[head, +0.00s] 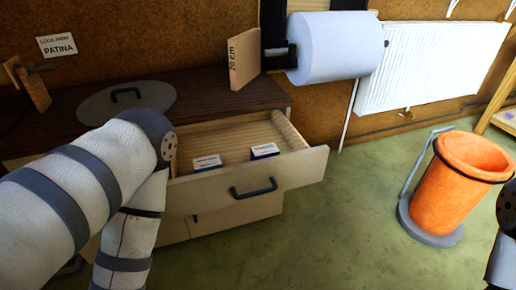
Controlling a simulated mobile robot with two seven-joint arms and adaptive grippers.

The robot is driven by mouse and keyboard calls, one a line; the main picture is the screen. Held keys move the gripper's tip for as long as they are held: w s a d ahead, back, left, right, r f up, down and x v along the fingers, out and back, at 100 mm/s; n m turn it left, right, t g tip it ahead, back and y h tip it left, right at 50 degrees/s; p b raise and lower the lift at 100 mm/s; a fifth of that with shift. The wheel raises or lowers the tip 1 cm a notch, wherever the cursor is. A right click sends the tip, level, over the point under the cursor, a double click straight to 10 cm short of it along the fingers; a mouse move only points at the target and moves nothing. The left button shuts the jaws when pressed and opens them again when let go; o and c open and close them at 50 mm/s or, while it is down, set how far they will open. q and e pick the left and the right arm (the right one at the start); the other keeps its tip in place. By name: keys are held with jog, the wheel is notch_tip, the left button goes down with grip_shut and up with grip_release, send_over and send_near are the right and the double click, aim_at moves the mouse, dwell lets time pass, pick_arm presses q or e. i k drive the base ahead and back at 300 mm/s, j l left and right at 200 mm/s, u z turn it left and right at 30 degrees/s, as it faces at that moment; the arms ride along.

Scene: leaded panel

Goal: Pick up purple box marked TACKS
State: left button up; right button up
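An open drawer (305,165) of the wooden cabinet holds two small boxes. The right one (264,150) has a pale top and a dark bluish-purple front; its lettering is too small to read, so I cannot confirm TACKS. The left one (207,163) has a pale top and a teal front. Both lie apart on the ribbed drawer floor. My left arm comes in from the left, bends in front of the cabinet and runs down out of the picture; its gripper is not visible. Only a piece of my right arm shows at the right edge, without its gripper.
The drawer front has a dark handle (254,189). A grey lid (127,100) and a board marked 20 cm (244,63) are on the cabinet top. A paper roll (335,47) hangs above. An orange bin (462,183) stands right; green floor between is clear.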

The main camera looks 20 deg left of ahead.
aim_at(259, 153)
jog(key=i+l+u, duration=1.05)
jog(key=l, duration=0.25)
jog(key=k+j, duration=0.05)
jog(key=k, duration=0.05)
